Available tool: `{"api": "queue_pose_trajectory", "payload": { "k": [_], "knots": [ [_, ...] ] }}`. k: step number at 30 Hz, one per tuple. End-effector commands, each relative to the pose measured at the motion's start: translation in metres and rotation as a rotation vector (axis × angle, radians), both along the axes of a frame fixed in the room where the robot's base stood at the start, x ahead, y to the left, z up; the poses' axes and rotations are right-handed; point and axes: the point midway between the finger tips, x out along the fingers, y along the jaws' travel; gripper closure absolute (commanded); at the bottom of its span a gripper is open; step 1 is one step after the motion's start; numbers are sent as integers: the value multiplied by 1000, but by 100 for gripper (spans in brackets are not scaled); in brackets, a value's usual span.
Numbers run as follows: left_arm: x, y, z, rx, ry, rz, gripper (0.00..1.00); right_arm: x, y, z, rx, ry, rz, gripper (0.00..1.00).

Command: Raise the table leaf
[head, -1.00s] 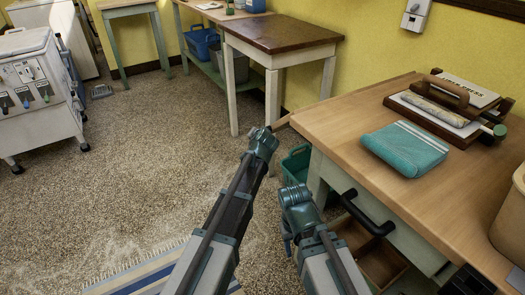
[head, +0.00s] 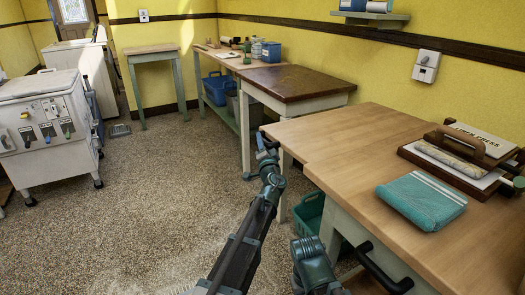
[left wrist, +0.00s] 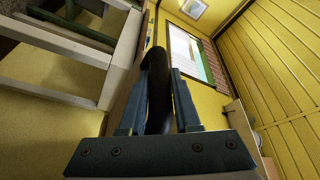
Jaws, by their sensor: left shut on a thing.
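The wooden work table (head: 400,130) has a pale top, and its leaf (head: 303,138) reaches out from the left end. The leaf looks about level with the top, though I cannot tell if it is exactly flush. My left gripper (head: 266,147) is at the leaf's far left corner in the head view. In the left wrist view its two fingers (left wrist: 158,108) are shut on a dark rounded handle (left wrist: 157,68) at the leaf's edge. The underside of the leaf is hidden. Fingers of my right gripper do not show.
A teal folded cloth (head: 422,200) and a press (head: 462,150) stand on the table top. Below are a black handle (head: 382,268) and a green bin (head: 308,212). A dark-topped table (head: 292,82) stands behind. The floor at left is open before a white washer (head: 45,130).

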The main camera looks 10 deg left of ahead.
Motion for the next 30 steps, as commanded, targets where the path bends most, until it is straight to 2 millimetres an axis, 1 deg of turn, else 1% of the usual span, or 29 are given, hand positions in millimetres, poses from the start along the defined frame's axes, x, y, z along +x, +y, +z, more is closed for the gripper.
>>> {"api": "queue_pose_trajectory", "payload": {
  "k": [3,7,21,22,24,27,30],
  "knots": [
    [1,0,7,20,-26,2,100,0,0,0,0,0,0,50],
    [0,0,11,30,-44,1,100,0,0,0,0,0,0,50],
    [0,0,15,45,-55,5,100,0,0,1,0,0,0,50],
    [0,0,15,45,-55,5,67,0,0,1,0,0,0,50],
    [0,0,15,43,-55,6,54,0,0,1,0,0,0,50],
    [0,0,15,42,-54,5,39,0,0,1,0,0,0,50],
    [0,0,14,41,-53,4,39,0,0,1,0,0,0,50]
  ]
}}
